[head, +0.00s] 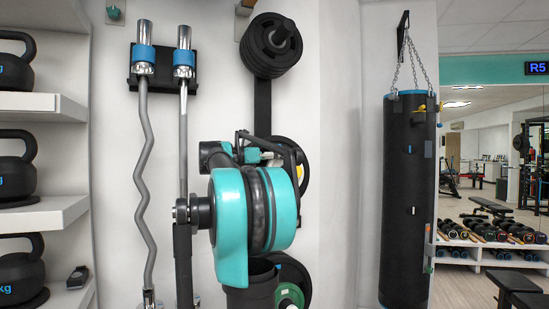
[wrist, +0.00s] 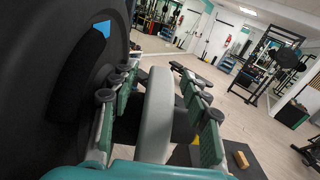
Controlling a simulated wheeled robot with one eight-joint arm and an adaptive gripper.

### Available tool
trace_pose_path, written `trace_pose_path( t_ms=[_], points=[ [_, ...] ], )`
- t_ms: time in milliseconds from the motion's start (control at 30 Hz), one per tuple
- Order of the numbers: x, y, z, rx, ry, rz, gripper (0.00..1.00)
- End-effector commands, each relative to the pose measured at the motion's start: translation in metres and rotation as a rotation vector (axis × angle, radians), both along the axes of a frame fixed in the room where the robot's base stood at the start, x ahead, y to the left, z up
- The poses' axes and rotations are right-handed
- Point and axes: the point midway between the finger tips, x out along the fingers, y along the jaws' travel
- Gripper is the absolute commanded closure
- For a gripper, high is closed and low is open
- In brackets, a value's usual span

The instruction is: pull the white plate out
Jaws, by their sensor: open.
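The white plate (wrist: 157,115) shows nearly edge-on in the wrist view as a pale grey-white rounded disc. My gripper (wrist: 163,82) has its two green, black-padded fingers apart, one on each side of this plate. I cannot tell whether either finger touches it. A large black plate (wrist: 60,75) stands close beside the left finger. In the head view my gripper (head: 270,150) is at the wall rack, largely hidden by my turquoise arm. A pale patch with yellow (head: 304,174) shows behind it, but I cannot tell whether it belongs to the white plate.
Black plates (head: 270,45) hang higher on the rack, and a green plate (head: 289,297) hangs low. Bars (head: 145,150) hang at left beside shelves of kettlebells (head: 15,165). A punching bag (head: 408,200) hangs at right. Open floor (wrist: 235,105) shows in the wrist view.

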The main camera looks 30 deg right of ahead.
Motion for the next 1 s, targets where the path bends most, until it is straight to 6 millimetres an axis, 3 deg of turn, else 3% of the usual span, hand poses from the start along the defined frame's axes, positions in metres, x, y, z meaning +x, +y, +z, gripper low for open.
trace_pose_path(
  t_ms=[333,733,933,967,1000],
  points=[
    [-0.0004,-0.0039,0.0,0.0,0.0,0.001,0.53],
    [-0.0005,-0.0037,0.0,0.0,0.0,0.001,1.0],
    [-0.0004,-0.0036,0.0,0.0,0.0,0.001,1.0],
    [-0.0004,-0.0036,0.0,0.0,0.0,0.001,0.81],
    [-0.0005,-0.0036,0.0,0.0,0.0,0.0,0.86]
  ],
)
